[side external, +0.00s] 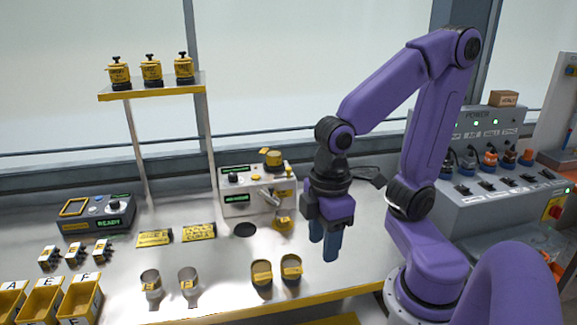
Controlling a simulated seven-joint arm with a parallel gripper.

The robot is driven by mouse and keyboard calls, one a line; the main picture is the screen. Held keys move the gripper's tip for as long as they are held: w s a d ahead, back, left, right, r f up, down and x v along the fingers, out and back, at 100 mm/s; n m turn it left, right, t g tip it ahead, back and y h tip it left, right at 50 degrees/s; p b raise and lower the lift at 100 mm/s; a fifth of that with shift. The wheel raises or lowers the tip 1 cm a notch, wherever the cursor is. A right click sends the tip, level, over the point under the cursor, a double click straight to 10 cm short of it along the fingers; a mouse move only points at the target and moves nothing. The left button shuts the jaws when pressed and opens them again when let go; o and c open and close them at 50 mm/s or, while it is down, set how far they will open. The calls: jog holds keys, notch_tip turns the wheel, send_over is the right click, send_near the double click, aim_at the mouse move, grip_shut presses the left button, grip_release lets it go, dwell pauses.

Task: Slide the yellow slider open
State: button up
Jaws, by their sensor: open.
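The white machine (240,205) stands at the middle back of the bench. A small yellow upright part (289,173) sits at the right end of its top, and a yellow piece (283,224) is low at its front right. I cannot tell which of these yellow parts is the slider, or how far it is slid. My gripper (323,243) points down with blue fingers, to the right of the machine and apart from it. It is open, and nothing shows between its fingers.
Two yellow-and-dark cups (262,274) stand near the front edge, left of my gripper. Two metal cups (151,284) stand further left. A shelf (150,92) holds jars. A grey power panel (490,200) with plugs is at right. The bench between machine and cups is mostly clear.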

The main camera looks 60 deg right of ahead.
jog(key=w+r+m, duration=0.4)
jog(key=w+m, duration=0.2)
jog(key=w, duration=0.7)
jog(key=w+d+r+m, duration=0.2)
jog(key=w+d+m, duration=0.4)
jog(key=w+d, duration=0.4)
jog(key=r+m, duration=0.2)
jog(key=m, duration=0.9)
send_over(288, 168)
notch_tip(288, 168, down, 18)
jog(key=shift+d+r, duration=0.1)
jog(key=shift+r, duration=0.1)
